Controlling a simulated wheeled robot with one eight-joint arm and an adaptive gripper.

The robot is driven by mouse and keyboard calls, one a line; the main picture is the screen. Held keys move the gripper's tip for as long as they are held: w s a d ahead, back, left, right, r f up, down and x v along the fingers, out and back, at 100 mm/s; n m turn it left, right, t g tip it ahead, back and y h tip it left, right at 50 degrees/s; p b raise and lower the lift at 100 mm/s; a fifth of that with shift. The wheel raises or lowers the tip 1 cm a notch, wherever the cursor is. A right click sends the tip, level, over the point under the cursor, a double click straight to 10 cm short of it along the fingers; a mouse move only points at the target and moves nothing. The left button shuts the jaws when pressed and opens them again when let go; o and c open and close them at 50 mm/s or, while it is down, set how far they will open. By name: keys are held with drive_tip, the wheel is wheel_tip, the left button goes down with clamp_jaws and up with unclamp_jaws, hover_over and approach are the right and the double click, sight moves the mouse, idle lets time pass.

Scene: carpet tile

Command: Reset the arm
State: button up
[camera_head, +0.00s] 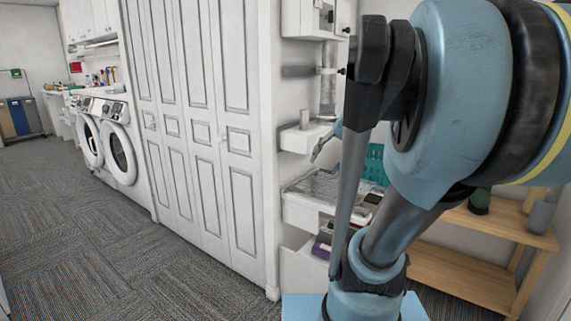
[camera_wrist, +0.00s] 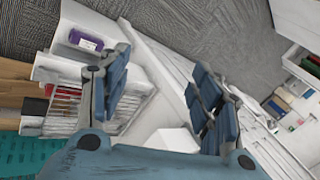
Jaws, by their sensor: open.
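My blue arm fills the right side of the head view, and its links hide much of the wall unit behind it. My gripper (camera_wrist: 160,88) is open in the wrist view, its two blue fingers wide apart with nothing held between them. Behind the fingers are white cabinet surfaces. In the head view, only part of my gripper (camera_head: 325,144) shows past the arm link, in front of the white shelves.
A wire rack (camera_head: 318,187) sits on the white unit, with a teal basket (camera_head: 375,163) behind. A purple box (camera_wrist: 86,40) lies in an open drawer. A wooden shelf (camera_head: 465,272) stands right. White closet doors (camera_head: 190,110) and washers (camera_head: 118,153) line the left. The carpet (camera_head: 80,235) is clear.

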drive_tip(key=s+d+f+n+h, duration=0.1)
drive_tip(key=s+d+f+h, duration=0.1)
drive_tip(key=s+f, duration=0.4)
drive_tip(key=s+d+f+n+h, duration=0.1)
drive_tip(key=s+d+f+h, duration=0.2)
drive_tip(key=f, duration=1)
drive_tip(key=s+d, duration=0.1)
drive_tip(key=s, duration=0.1)
drive_tip(key=shift+s+n+g, duration=0.3)
drive_tip(key=shift+s+n, duration=0.1)
drive_tip(key=shift+w+f, duration=0.2)
drive_tip(key=shift+w, duration=0.25)
idle(0.9)
